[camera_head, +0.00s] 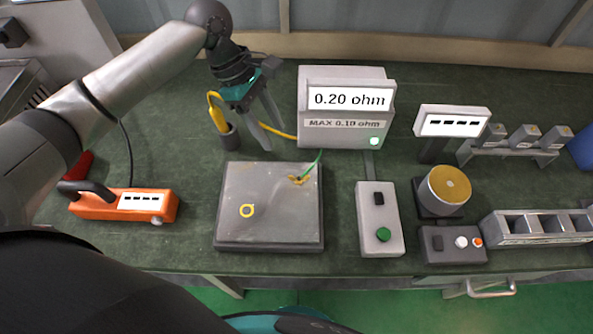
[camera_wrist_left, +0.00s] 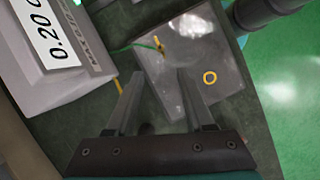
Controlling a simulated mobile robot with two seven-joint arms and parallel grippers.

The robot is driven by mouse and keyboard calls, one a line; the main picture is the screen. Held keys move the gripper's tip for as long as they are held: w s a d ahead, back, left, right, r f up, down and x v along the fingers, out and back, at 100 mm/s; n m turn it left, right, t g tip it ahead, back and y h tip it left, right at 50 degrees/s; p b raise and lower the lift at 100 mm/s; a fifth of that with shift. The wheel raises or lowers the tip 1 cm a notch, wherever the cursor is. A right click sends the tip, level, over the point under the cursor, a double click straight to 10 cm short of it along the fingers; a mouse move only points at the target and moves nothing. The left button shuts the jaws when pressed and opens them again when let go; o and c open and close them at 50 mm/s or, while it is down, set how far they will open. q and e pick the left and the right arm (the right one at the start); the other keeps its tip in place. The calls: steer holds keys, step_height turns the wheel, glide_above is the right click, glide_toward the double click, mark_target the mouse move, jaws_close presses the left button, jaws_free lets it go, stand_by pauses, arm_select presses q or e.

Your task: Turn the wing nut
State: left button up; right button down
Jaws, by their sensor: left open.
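A small yellow wing-shaped piece (camera_head: 298,180), which looks like the wing nut, sits near the far right corner of the grey metal plate (camera_head: 275,225). A green wire runs up from it. In the left wrist view the wing nut (camera_wrist_left: 158,44) shows small, beyond my fingertips. My right gripper is not in view.
A meter (camera_head: 345,80) reading 0.20 ohm stands behind the plate. A yellow-handled probe (camera_head: 218,115) stands in a dark holder left of my gripper. An orange device (camera_head: 120,204) lies at left. A box with a green button (camera_head: 380,215) is right of the plate.

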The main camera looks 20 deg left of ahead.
mark_target(299, 179)
arm_select(q)
steer(key=b+x, duration=0.2)
steer(key=x, duration=1.2)
steer(key=shift+a+f+b, duration=0.1)
steer(key=shift+b, duration=0.25)
jaws_close()
